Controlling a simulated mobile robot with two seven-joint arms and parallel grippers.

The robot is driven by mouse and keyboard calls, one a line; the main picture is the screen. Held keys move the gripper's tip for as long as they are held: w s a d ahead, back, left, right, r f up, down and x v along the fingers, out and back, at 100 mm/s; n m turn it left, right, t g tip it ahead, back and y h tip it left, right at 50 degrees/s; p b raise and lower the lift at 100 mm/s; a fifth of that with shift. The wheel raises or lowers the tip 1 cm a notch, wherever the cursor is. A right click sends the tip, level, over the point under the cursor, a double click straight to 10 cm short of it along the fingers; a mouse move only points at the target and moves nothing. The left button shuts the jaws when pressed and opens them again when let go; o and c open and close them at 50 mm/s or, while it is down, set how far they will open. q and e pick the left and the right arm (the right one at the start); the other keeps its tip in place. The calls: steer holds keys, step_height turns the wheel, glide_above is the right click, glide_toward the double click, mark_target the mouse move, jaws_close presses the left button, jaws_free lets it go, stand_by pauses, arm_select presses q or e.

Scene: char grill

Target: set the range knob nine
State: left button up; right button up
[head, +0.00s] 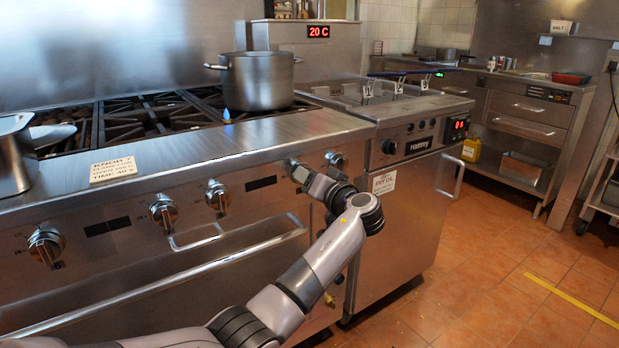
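The range front carries several round metal knobs in a row. One knob (46,243) is at the far left, then a knob (163,210), a knob (217,195) and a knob (335,160) towards the right end. I cannot read which one is number nine. My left arm reaches in from the lower left and bends back to the panel. My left gripper (299,173) is at the panel, left of the rightmost range knob. Its fingers are small and partly hidden, so I cannot tell whether they hold a knob there. My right gripper is out of view.
A steel pot (259,80) stands on the range with a blue flame (227,115) near its base. A paper sign (113,169) sits on the front ledge. Oven handles (190,270) stick out below the knobs. A fryer (400,160) adjoins at right; tiled floor is clear beyond.

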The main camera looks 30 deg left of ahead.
arm_select(q)
steer(key=o, duration=1)
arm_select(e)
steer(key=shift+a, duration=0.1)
arm_select(q)
steer(key=shift+o, duration=0.2)
steer(key=shift+d, duration=0.1)
steer(key=v, duration=0.7)
steer(key=shift+p, duration=0.3)
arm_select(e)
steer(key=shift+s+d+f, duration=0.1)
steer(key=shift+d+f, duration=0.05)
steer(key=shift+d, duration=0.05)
